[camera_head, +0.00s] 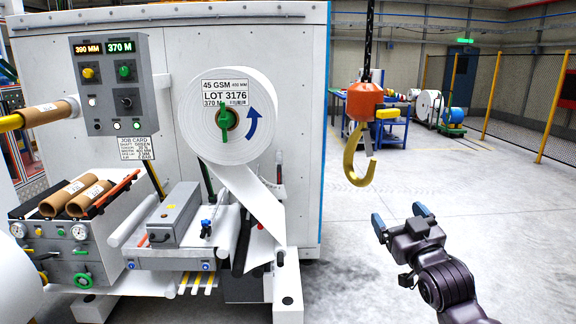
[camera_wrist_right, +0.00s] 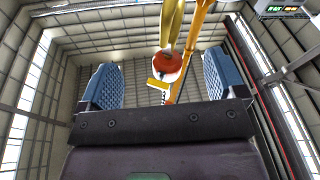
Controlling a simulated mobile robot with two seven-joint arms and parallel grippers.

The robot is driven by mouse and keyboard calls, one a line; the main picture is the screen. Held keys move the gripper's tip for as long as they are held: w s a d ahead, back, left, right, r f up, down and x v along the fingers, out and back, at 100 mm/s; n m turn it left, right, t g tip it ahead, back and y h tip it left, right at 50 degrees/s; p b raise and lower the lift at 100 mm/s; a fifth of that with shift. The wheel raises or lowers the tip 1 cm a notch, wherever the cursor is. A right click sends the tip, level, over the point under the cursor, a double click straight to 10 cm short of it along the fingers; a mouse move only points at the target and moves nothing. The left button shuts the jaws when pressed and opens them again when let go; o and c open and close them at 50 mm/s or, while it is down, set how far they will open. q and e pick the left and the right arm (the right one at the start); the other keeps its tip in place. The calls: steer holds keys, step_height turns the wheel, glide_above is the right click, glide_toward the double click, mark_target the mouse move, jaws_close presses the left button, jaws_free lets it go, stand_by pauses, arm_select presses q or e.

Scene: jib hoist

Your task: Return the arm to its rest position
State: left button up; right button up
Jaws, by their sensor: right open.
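My right gripper (camera_head: 402,218) is at the lower right of the head view, held up over the grey floor. Its blue-padded fingers are apart with nothing between them. In the right wrist view the two blue pads (camera_wrist_right: 163,85) stand wide apart, and the view looks up at the roof. The hoist's orange hook block (camera_head: 364,101) hangs on a dark chain, with a yellow hook (camera_head: 358,160) below it. The hook is empty and apart from my gripper, above and left of it. The orange block (camera_wrist_right: 168,66) also shows in the wrist view, beyond the fingers. My left gripper is not in view.
A white machine with a paper roll (camera_head: 254,115) and a control box (camera_head: 112,85) fills the left. A cart with brown cores (camera_head: 75,196) stands at lower left. A blue table (camera_head: 378,125) and a yellow-post fence (camera_head: 490,95) are behind. The right floor is clear.

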steer(key=s+d+f+g+h, duration=0.1)
steer(key=s+f, duration=0.3)
steer(key=f, duration=0.3)
steer(key=s+d+f+m+g, duration=0.1)
steer(key=s+f, duration=0.3)
steer(key=f, duration=0.4)
steer(key=s+f+g+h, duration=0.1)
steer(key=s+f+g, duration=0.15)
steer(key=f, duration=0.45)
steer(key=s+d+f+m+g+h, duration=0.1)
steer(key=s+f+g, duration=0.1)
steer(key=s+f, duration=0.6)
steer(key=s+d+f+m+g, duration=0.1)
steer(key=s+f+g, duration=0.1)
steer(key=s+f, duration=0.6)
steer(key=s, duration=0.4)
steer(key=shift+s+d+h, duration=0.15)
steer(key=shift+d+h, duration=0.15)
steer(key=shift+h, duration=0.1)
steer(key=shift+c, duration=0.4)
